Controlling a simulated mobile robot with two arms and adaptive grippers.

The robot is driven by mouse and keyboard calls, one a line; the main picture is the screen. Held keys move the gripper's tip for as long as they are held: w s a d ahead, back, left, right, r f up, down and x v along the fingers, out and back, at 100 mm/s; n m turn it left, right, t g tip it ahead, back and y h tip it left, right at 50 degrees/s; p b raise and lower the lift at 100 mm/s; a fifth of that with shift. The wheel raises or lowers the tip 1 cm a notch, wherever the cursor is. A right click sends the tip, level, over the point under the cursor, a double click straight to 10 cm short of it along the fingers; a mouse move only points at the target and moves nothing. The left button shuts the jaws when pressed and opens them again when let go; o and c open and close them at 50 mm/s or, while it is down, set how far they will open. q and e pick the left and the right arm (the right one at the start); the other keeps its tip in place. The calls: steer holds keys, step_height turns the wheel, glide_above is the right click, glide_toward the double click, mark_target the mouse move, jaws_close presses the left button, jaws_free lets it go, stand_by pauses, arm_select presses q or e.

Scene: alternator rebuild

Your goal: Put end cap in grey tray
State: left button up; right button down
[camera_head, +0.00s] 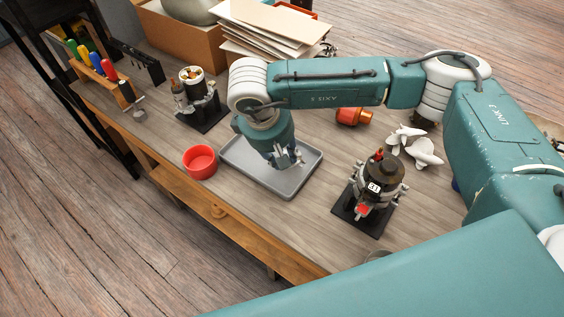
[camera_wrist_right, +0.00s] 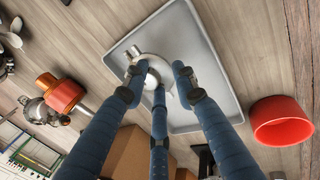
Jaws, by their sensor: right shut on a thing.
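The grey tray (camera_head: 238,173) lies flat on the workbench, and it also shows in the wrist view (camera_wrist_right: 208,58). My right gripper (camera_head: 287,160) points down over the tray. In the wrist view its three blue fingers (camera_wrist_right: 160,80) are shut on the end cap (camera_wrist_right: 150,66), a round light-grey metal part with small lugs. A bit of the end cap (camera_head: 299,157) shows in the head view below my gripper. Whether it touches the tray floor I cannot tell. My left gripper is not in view.
A red bowl (camera_head: 200,162) stands left of the tray. An alternator assembly on a black base (camera_head: 371,189) stands to its right, another (camera_head: 196,97) behind left. An orange-red part (camera_head: 352,116) and a white fan-like part (camera_head: 423,152) lie right.

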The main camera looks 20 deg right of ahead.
mark_target(282, 174)
steer(key=shift+f, duration=0.6)
step_height(282, 174, down, 3)
steer(key=shift+f+p, duration=0.15)
steer(key=shift+p, duration=0.25)
steer(key=shift+f, duration=0.1)
